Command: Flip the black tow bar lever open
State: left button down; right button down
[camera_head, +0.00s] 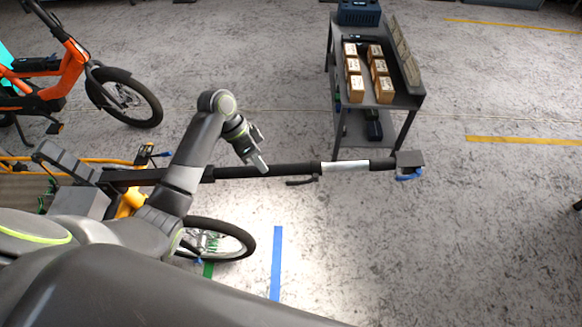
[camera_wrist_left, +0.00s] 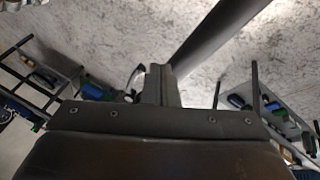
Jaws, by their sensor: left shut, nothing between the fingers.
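The black tow bar (camera_head: 240,171) runs roughly level across the head view, with a white band near its right end. A thin black lever (camera_head: 303,181) hangs just below the bar, left of the white band, and lies nearly along it. My left gripper (camera_head: 262,166) is shut and empty at the bar, left of the lever. In the left wrist view, its closed fingers (camera_wrist_left: 162,86) point toward the dark bar (camera_wrist_left: 212,38). Whether they touch the bar is unclear. My right gripper is out of view.
A blue handle (camera_head: 408,175) sits under the block at the bar's right end. A grey cart (camera_head: 408,101) with several small boxes stands behind the bar. An orange bike (camera_head: 60,85) stands at left.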

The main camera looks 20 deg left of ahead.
aim_at(286, 169)
pick_arm(q)
notch_tip(286, 169, up, 7)
jog(key=w+d+m+g, duration=0.1)
jog(key=w+m, duration=0.1)
jog(key=m, duration=0.1)
jog(key=shift+w+d+h, duration=0.3)
jog(key=shift+w, duration=0.05)
jog(key=shift+f, duration=0.15)
jog(key=p+x, duration=0.1)
jog(key=x, duration=0.7)
jog(key=shift+s+d+f, duration=0.15)
jog(key=shift+d, duration=0.05)
jog(key=shift+d+f, duration=0.3)
jog(key=shift+f, duration=0.35)
